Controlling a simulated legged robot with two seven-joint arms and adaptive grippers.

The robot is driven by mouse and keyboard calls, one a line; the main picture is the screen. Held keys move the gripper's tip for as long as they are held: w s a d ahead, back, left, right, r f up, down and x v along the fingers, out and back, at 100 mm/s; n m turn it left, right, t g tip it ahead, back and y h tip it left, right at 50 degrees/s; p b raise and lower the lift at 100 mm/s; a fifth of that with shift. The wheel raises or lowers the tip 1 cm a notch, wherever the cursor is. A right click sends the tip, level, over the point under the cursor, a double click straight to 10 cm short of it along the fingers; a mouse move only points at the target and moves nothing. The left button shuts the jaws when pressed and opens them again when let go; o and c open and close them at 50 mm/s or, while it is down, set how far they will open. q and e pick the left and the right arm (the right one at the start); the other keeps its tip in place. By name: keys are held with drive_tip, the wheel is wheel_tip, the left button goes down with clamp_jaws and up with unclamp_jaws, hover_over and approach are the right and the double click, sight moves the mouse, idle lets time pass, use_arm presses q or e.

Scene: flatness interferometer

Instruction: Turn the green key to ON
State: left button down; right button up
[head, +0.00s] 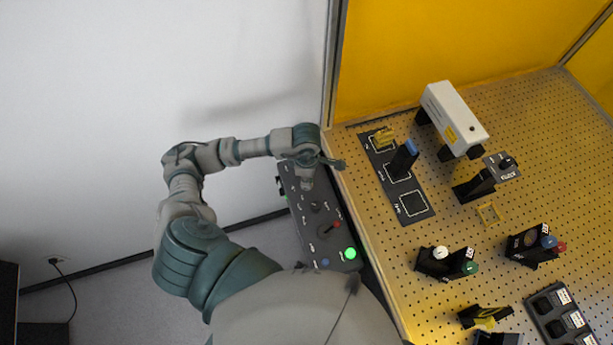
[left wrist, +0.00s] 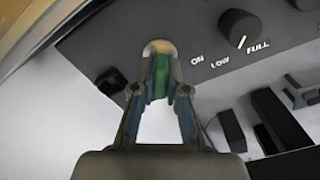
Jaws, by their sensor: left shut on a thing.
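The green key (left wrist: 160,77) shows in the left wrist view between the fingertips of my left gripper (left wrist: 160,85), which is shut on it. The printed word ON is just right of the fingertips on the dark control panel (left wrist: 300,22). Which way the key points is hard to tell, as the fingers cover much of it. In the head view my left gripper (head: 307,184) is at the far end of the control panel (head: 318,250), and I cannot make out the key there. My right gripper is not in view.
A knob marked LOW and FULL (left wrist: 239,27) is beside the key. The panel also has a red lever (head: 334,227) and a lit green button (head: 350,254). A perforated table (head: 385,255) with optical parts and a white box (head: 455,118) lies to the right.

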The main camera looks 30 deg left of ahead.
use_arm(q)
drive_tip(key=shift+s+f, duration=0.15)
drive_tip(key=shift+f, duration=0.05)
drive_tip(key=c, duration=1.5)
unclamp_jaws()
drive_tip(key=shift+n, duration=0.3)
drive_tip(key=o, duration=0.4)
drive_tip(key=shift+r, duration=0.15)
drive_tip(key=shift+w+r+p, duration=0.2)
drive_tip(key=shift+r+p, duration=1.75)
drive_tip(key=shift+r, duration=1.6)
drive_tip(key=shift+f, duration=0.1)
